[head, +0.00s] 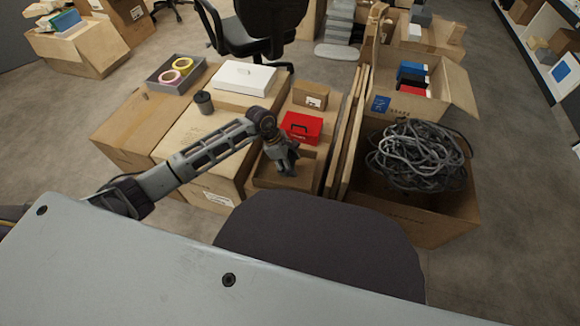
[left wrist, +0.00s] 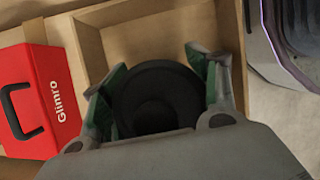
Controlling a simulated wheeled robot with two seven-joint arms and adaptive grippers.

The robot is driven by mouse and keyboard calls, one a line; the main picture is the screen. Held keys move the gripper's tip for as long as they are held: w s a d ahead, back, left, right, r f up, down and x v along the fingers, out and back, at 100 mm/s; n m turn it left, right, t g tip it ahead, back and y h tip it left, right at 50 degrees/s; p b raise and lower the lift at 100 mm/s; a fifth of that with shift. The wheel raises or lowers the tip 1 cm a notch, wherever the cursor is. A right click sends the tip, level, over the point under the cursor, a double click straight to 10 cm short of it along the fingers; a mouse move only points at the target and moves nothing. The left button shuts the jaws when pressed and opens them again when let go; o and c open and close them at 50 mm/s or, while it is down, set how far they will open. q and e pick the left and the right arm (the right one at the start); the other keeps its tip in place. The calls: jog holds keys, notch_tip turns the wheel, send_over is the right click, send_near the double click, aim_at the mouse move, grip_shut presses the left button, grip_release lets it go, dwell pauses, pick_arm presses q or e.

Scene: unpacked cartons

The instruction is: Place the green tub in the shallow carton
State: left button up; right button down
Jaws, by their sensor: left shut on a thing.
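My left gripper (head: 286,168) reaches down into the shallow carton (head: 262,182), an open brown box below the red case in the head view. The tub is inside the walls of the shallow carton (left wrist: 83,48). I cannot tell whether it touches the floor. In the head view the gripper mostly hides the tub. My right gripper is not in view.
A red case (head: 302,127) lies just behind the shallow carton. Another dark tub (head: 204,102) and a white box (head: 244,78) stand on cartons to the left. Upright cardboard sheets (head: 345,140) and a carton of grey cable (head: 415,157) are to the right.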

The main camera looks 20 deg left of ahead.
pick_arm(q)
jog(key=shift+f, duration=0.6)
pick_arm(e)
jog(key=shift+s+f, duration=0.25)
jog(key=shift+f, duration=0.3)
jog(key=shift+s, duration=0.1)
pick_arm(q)
jog(key=o, duration=1.2)
jog(key=shift+c, duration=0.2)
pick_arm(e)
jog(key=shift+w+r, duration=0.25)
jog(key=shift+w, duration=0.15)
pick_arm(q)
jog(key=shift+v, duration=0.8)
jog(key=p+v, duration=0.3)
jog(key=v, duration=0.7)
jog(key=shift+a+r, duration=0.1)
jog(key=shift+r, duration=0.1)
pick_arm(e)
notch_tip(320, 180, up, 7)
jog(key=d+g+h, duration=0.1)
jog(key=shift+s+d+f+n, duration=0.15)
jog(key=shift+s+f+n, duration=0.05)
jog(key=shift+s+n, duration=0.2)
